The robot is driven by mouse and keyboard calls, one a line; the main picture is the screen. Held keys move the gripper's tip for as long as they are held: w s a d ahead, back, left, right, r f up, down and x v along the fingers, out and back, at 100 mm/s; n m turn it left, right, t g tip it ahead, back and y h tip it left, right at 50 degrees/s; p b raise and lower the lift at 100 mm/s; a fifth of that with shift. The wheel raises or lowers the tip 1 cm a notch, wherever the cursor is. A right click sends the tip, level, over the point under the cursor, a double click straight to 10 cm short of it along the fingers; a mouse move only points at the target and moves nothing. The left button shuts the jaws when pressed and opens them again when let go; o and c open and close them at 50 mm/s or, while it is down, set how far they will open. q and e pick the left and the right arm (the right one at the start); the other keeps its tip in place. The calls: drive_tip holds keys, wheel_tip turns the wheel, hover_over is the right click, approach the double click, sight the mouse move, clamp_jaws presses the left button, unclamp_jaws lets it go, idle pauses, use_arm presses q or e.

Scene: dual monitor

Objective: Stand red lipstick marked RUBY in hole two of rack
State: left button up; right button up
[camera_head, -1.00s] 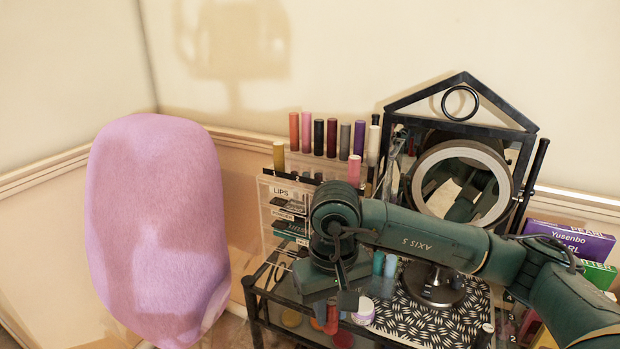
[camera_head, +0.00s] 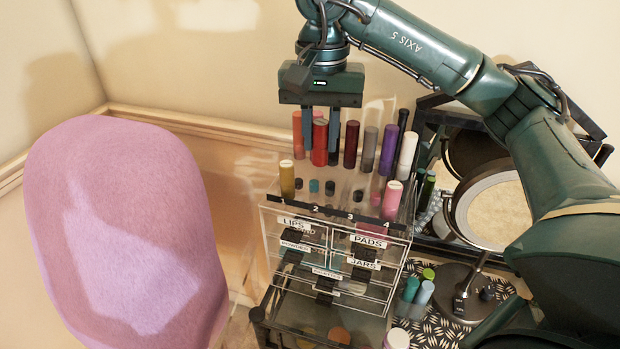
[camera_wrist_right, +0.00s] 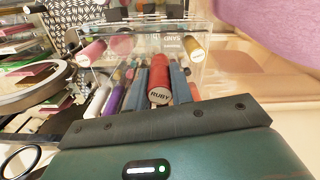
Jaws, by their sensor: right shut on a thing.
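The red lipstick (camera_head: 319,143), marked RUBY on its end in the wrist view (camera_wrist_right: 159,92), stands upright between the fingers of my right gripper (camera_head: 320,150), which is shut on it. It is at the back row of the clear rack (camera_head: 346,224); I cannot tell whether its base is clear of the rack. The rack's front edge carries numbers 1 to 4. A gold tube (camera_head: 287,178) stands near 1 and a pink tube (camera_head: 392,199) near 4. No tall tube stands behind the 2 at the front. My left gripper is not in view.
Close beside the held lipstick stand a dark red tube (camera_head: 351,144), a grey tube (camera_head: 369,149), a purple tube (camera_head: 388,150) and a white tube (camera_head: 407,156). A round mirror (camera_head: 495,207) is at right. A pink chair back (camera_head: 125,230) is at left.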

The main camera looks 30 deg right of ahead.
sight(322, 164)
drive_tip(key=f, duration=0.4)
drive_tip(key=shift+s+f+p, duration=0.15)
drive_tip(key=shift+s+p, duration=0.1)
drive_tip(key=shift+p, duration=0.05)
wheel_tip(322, 164, down, 4)
drive_tip(key=shift+r, duration=0.2)
drive_tip(key=shift+w+f, duration=0.1)
drive_tip(key=shift+f, duration=0.2)
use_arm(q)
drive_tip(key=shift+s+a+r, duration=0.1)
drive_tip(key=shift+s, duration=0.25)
use_arm(e)
drive_tip(key=shift+f, duration=0.1)
drive_tip(key=shift+f, duration=0.15)
drive_tip(key=o, duration=0.6)
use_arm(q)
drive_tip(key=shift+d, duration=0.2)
use_arm(e)
drive_tip(key=o, duration=0.3)
drive_tip(key=shift+o, duration=0.2)
